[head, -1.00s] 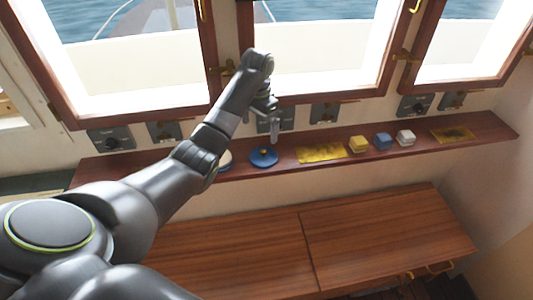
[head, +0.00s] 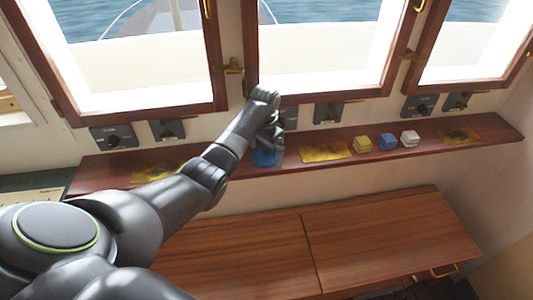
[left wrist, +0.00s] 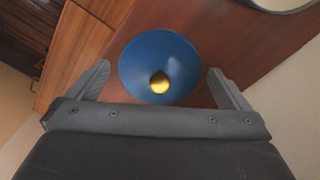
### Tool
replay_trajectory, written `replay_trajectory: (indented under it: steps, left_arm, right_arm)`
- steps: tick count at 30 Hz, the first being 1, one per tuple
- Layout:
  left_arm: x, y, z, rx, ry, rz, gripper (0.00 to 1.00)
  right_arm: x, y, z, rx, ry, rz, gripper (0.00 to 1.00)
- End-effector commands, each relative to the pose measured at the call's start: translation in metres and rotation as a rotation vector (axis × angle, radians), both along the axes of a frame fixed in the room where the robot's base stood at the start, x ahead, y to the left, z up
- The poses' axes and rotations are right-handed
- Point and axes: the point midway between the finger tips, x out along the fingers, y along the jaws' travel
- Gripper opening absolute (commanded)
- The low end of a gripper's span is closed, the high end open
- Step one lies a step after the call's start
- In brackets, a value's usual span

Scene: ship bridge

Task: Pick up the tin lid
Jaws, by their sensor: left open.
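The tin lid is a round blue disc with a yellow knob, lying on the wooden shelf. In the head view the lid (head: 263,158) is partly covered by my left gripper (head: 272,153). In the left wrist view the lid (left wrist: 158,68) lies between the two spread fingers of my left gripper (left wrist: 160,84), with a gap on either side. The gripper is open and empty, just above the lid. My right gripper is not in view.
The narrow shelf (head: 230,170) also holds yellow patches (head: 325,152), a yellow block (head: 362,144), a blue block (head: 387,141) and a white block (head: 410,138). Windows and control panels (head: 329,112) stand behind it. A round pale-rimmed object (left wrist: 283,3) lies near the lid.

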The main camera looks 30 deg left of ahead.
Motion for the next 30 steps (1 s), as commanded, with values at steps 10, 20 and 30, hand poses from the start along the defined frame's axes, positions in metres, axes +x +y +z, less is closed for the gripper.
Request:
replay_trajectory:
  steps: [10,20,30]
  left_arm:
    - [0.000,0.000,-0.003,0.001,-0.001,0.000,0.88]
    - [0.000,0.000,-0.002,0.001,-0.001,0.000,0.62]
    - [0.002,0.001,0.037,0.002,-0.007,0.000,0.62]
  right_arm:
    - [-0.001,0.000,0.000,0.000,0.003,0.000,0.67]
    - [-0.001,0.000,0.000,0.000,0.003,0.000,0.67]
    - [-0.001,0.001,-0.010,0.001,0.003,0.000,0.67]
